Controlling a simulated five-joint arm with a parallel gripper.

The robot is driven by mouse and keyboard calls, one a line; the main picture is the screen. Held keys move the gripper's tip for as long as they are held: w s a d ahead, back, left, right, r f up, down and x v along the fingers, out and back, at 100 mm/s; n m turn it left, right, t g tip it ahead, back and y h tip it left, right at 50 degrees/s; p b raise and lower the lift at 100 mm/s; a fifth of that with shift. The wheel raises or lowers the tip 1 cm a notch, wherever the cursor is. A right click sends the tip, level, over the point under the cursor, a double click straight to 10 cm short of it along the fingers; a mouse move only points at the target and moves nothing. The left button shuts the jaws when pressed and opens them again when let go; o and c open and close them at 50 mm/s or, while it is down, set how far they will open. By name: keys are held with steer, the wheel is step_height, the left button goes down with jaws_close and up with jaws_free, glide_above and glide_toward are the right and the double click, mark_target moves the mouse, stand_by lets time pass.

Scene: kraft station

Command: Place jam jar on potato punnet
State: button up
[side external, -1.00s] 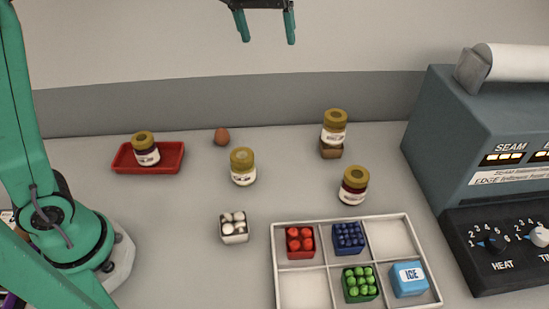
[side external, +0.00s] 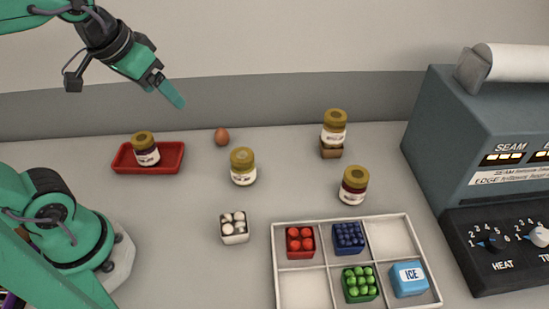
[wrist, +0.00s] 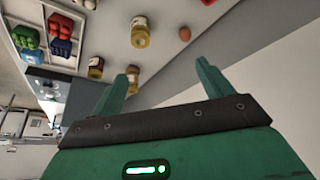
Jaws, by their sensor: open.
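A dark jam jar with a gold lid (side external: 146,149) stands upright on a red tray at the back left. Another dark jam jar (side external: 353,186) stands on the table behind the divided tray; it shows in the wrist view too (wrist: 95,67). My gripper (side external: 173,94) is open and empty, high above the back left of the table. Both fingers show apart in the wrist view (wrist: 167,66).
A pale jar (side external: 243,167), an egg (side external: 221,136) and a punnet of white round items (side external: 234,228) stand mid-table. A white divided tray (side external: 300,287) holds red, blue and green punnets and an ice block. The sealing machine (side external: 450,130) fills the right side.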

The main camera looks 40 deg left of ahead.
steer(key=shift+m, duration=0.3)
steer(key=s+f, duration=0.2)
steer(key=s, duration=0.1)
steer(key=shift+a+f, duration=0.3)
steer(key=shift+f, duration=0.1)
